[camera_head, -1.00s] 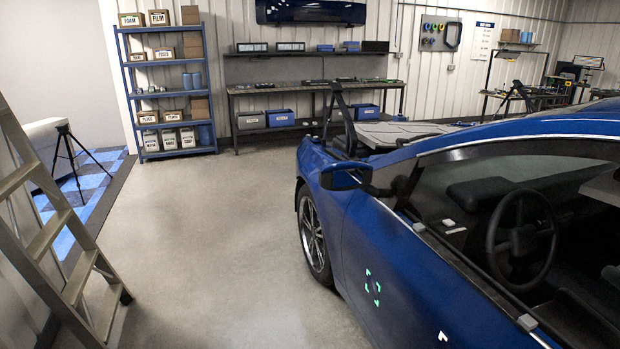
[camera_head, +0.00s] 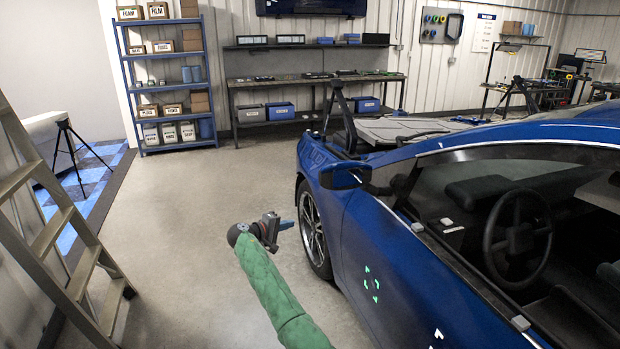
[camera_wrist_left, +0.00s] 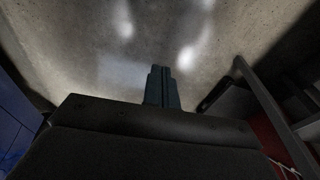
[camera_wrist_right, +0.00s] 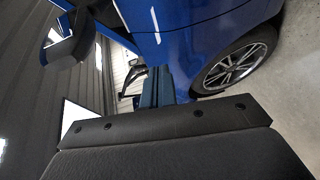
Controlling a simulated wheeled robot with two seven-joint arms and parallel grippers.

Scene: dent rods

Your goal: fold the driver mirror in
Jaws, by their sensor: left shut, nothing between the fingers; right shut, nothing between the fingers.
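The driver mirror (camera_head: 345,176) is a blue and black housing standing out from the front of the blue car's door (camera_head: 385,245). In the right wrist view the mirror (camera_wrist_right: 70,42) shows at the upper left. My right gripper (camera_head: 288,224) is shut and empty, left of and lower than the mirror in the head view, apart from it. Its fingers (camera_wrist_right: 158,90) show together in the right wrist view. My left gripper (camera_wrist_left: 162,90) is shut and empty over grey floor in the left wrist view; the head view does not show it.
The car's front wheel (camera_head: 313,230) is behind my right gripper. A stepladder (camera_head: 60,225) stands at the left, with a tripod (camera_head: 70,150) beyond it. Blue shelves (camera_head: 168,85) and a workbench (camera_head: 310,85) line the back wall. The floor between ladder and car is clear.

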